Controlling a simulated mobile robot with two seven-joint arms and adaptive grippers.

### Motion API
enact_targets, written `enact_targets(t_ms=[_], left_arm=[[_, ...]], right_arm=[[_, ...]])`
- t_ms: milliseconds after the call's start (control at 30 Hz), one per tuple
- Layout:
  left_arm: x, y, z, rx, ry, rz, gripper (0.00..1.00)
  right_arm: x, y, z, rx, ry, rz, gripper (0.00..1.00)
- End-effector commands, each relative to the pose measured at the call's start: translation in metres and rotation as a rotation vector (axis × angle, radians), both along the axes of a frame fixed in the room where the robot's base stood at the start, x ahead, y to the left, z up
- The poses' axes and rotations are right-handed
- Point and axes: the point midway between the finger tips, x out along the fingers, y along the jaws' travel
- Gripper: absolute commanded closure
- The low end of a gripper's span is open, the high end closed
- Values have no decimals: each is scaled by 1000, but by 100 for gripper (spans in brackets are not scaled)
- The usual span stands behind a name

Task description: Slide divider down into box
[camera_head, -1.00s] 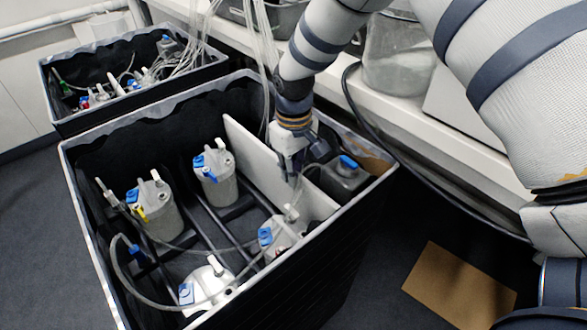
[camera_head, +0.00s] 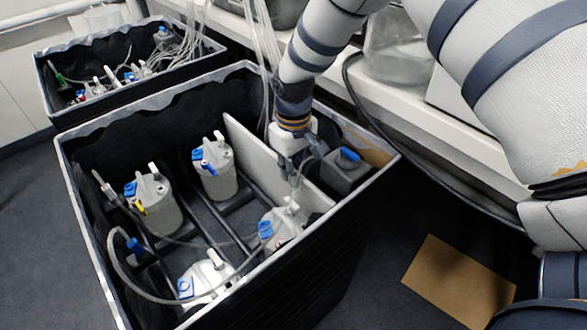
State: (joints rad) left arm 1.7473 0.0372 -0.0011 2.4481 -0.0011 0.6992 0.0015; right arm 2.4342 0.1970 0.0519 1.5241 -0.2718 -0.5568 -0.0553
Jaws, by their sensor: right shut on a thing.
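The divider (camera_head: 248,148) is a white flat panel standing upright inside the large black box (camera_head: 322,255). It runs lengthwise between the white-lidded bottles and a dark container at the right side. My right gripper (camera_head: 293,172) reaches down into the box and is shut on the divider's upper edge near its middle. The divider's top lies below the box rim, and its lower edge is hidden by the bottles and shadow. My left gripper is not in view.
Several bottles, including one beside the divider (camera_head: 213,168) and one close to the gripper (camera_head: 282,226), stand in the box with tubing. The dark container (camera_head: 345,172) has a blue cap. A second box (camera_head: 130,95) stands behind. A cardboard sheet (camera_head: 460,280) lies on the floor.

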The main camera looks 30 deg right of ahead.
Motion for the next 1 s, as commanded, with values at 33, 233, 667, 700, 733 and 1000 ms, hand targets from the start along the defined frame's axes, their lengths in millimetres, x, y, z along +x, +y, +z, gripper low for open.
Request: enact_targets(t_ms=[33,233,667,700,733,1000], left_arm=[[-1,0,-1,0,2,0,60],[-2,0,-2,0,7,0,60],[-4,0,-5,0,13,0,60],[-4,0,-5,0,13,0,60],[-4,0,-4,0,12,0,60],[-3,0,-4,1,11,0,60]], right_arm=[[-1,0,-2,0,3,0,100],[-1,0,-8,-1,5,0,100],[-3,0,-17,0,10,0,66],[-3,0,-16,0,9,0,66],[-2,0,-16,0,8,0,66],[-1,0,-2,-1,4,0,66]])
